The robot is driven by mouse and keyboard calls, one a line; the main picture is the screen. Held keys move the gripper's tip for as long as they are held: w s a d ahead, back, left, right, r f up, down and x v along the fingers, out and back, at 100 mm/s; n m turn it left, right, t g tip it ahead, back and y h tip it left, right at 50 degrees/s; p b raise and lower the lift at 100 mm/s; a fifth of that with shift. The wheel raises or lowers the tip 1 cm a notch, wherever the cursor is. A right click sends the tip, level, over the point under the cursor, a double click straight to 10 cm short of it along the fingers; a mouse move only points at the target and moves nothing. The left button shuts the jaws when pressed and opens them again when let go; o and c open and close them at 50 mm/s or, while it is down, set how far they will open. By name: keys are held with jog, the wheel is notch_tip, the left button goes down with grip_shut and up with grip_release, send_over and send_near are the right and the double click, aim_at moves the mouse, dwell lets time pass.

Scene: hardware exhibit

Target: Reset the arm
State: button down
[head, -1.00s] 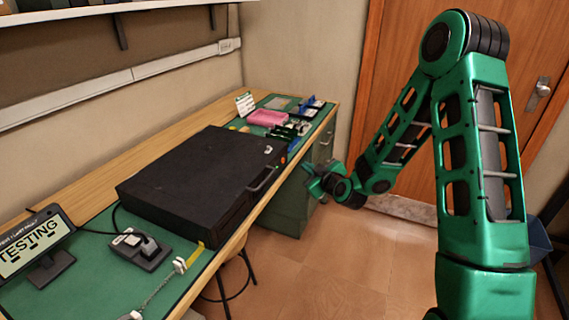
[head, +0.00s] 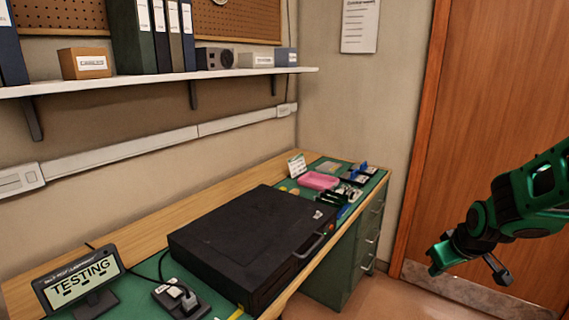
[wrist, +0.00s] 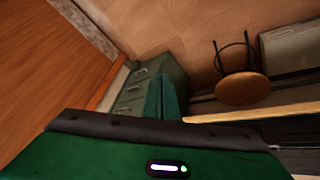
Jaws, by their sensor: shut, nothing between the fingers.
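My green and black arm comes in from the right edge of the head view. My gripper (head: 464,254) hangs in front of the wooden door, to the right of the bench and clear of it. It is shut and holds nothing. In the wrist view my green gripper (wrist: 167,97) shows above the dark edge of my wrist housing, with the floor and drawers behind. Most of the upper arm is outside the head view.
A black case (head: 245,245) lies on the green-topped bench, with a TESTING display (head: 80,280) at its left. A pink tray (head: 318,181) and small parts are at the far end. The wrist view shows a round stool (wrist: 243,89) beside the bench.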

jog(key=s+d+r+m+g, duration=0.1)
jog(key=s+r+m+g, duration=0.2)
jog(key=s, duration=1)
jog(key=s+d+r+m+g+y, duration=0.1)
jog(key=s+r+m+g, duration=0.2)
jog(key=s, duration=1)
jog(key=m, duration=0.2)
jog(key=shift+s+m, duration=0.4)
jog(key=shift+r, duration=0.1)
jog(key=shift+w+f, duration=0.25)
jog(key=shift+w, duration=0.4)
